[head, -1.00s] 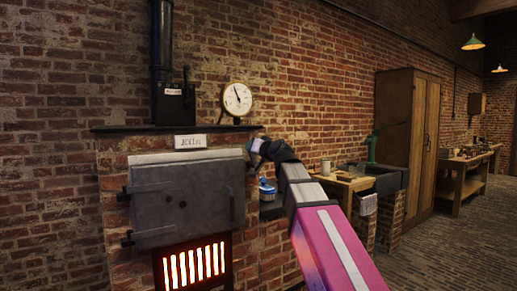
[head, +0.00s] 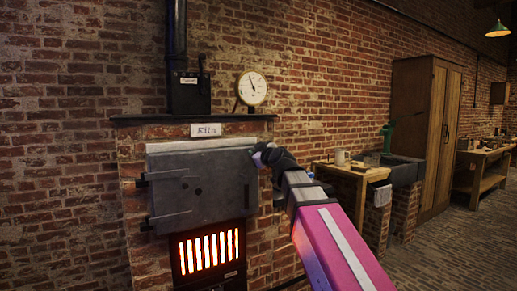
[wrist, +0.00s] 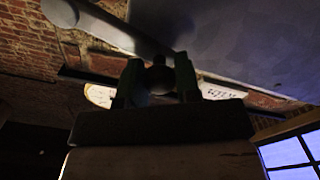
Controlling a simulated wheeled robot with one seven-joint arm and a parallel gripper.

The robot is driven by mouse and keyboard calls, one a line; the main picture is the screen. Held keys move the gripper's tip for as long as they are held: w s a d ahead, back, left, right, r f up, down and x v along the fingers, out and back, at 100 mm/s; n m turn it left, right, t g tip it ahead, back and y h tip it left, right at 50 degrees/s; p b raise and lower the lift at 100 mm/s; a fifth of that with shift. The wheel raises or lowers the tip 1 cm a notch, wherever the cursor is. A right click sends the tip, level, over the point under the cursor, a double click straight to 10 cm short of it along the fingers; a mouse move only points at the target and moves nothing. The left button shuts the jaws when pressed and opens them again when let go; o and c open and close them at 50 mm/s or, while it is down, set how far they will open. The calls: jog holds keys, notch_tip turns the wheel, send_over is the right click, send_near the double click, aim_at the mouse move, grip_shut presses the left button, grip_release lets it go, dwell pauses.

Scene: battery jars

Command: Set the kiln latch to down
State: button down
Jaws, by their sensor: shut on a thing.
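The kiln (head: 206,130) is a brick block with a grey metal door (head: 205,185), which is closed. My gripper (head: 262,157) is at the upper right edge of this door in the head view. In the wrist view, my gripper's two dark fingers (wrist: 158,80) are closed around a small dark round knob (wrist: 159,74). A grey bar, the kiln latch (wrist: 110,28), runs from the upper left down to this knob. In the head view, my gripper and arm hide the latch, so its angle there cannot be told.
A stove pipe with a black box (head: 188,92) and a round dial (head: 252,88) stand on the kiln's top ledge. The firebox grate (head: 208,250) glows below the door. A wooden bench (head: 350,172), sink and cupboard (head: 425,135) stand right. The floor there is clear.

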jog(key=shift+s+a+f+n, duration=0.15)
jog(key=shift+f+n, duration=1.1)
jog(key=shift+n, duration=0.25)
jog(key=c, duration=0.8)
grip_release()
